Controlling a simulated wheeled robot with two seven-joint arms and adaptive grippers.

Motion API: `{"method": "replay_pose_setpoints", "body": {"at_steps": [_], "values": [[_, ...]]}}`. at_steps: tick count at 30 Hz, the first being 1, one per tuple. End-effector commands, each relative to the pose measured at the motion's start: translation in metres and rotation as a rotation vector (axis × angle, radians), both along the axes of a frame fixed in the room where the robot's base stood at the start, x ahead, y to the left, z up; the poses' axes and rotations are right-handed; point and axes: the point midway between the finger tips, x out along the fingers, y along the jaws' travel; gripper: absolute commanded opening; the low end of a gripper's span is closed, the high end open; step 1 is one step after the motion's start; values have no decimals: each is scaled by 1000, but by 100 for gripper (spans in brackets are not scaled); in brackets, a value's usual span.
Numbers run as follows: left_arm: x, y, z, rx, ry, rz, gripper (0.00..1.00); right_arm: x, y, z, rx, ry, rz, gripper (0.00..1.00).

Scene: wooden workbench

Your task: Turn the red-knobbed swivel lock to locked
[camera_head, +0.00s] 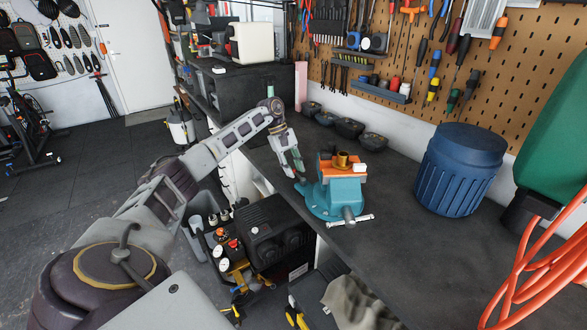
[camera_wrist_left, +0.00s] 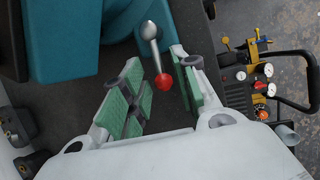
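The swivel lock's silver lever (camera_wrist_left: 152,38) with its red knob (camera_wrist_left: 163,82) shows in the left wrist view, beside the teal base of a bench vise (camera_wrist_left: 62,38). My left gripper (camera_wrist_left: 160,72) is open, with green pads on either side of the knob. Gaps show between the pads and the knob. In the head view the left gripper (camera_head: 297,170) points down just left of the teal vise (camera_head: 345,192), near the bench edge. The lever cannot be made out there. My right gripper is in neither view.
The dark workbench top (camera_head: 395,220) has free room right of the vise. A blue ribbed barrel (camera_head: 460,170) stands farther right. Several dark bowls (camera_head: 348,127) line the back. A black machine with gauges (camera_head: 270,235) stands below the bench edge.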

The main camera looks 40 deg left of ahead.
Motion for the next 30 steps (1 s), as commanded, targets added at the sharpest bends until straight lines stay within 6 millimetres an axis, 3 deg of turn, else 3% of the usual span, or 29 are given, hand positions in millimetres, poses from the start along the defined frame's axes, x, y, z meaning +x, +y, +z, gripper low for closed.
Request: {"method": "replay_pose_setpoints", "body": {"at_steps": [11, 30], "values": [[0, 6, 13, 0, -2, 1, 30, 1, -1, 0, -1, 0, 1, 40], [-4, 37, 80, 0, -2, 1, 30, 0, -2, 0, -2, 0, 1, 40]]}}
